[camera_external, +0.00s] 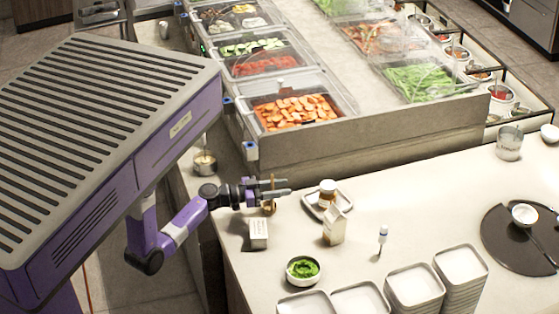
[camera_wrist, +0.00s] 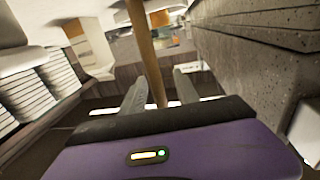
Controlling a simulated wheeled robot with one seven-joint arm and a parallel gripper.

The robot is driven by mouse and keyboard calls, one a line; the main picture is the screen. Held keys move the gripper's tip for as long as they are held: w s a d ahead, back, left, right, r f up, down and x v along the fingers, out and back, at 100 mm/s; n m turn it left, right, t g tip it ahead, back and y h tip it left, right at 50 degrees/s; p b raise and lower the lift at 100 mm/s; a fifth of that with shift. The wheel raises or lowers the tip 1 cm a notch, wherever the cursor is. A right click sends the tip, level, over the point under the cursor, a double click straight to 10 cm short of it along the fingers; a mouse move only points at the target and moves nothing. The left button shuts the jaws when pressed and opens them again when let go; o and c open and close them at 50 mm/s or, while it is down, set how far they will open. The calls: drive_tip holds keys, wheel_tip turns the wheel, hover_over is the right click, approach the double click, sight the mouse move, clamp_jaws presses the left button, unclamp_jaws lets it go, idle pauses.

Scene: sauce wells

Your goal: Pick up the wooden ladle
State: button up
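The wooden ladle shows in the wrist view as a light brown handle (camera_wrist: 146,45) that runs down between my two fingers. In the external view a small brown part of the ladle (camera_external: 269,207) shows at my fingers, above the counter's left part. My gripper (camera_external: 282,188) reaches in level from the left. In the wrist view my gripper (camera_wrist: 160,82) has its fingers apart on either side of the handle, with a visible gap on the right. The handle is close to the left finger; I cannot tell whether they touch. The ladle's bowl is not clearly visible.
A white box (camera_external: 258,234) stands just below my gripper. A carton (camera_external: 334,226), a jar on a tray (camera_external: 343,195) and a bowl of greens (camera_external: 303,271) are nearby. The food-well wall (camera_external: 370,145) rises behind. Stacked white dishes (camera_external: 415,288) line the front.

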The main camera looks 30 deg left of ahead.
clamp_jaws()
idle(1.4)
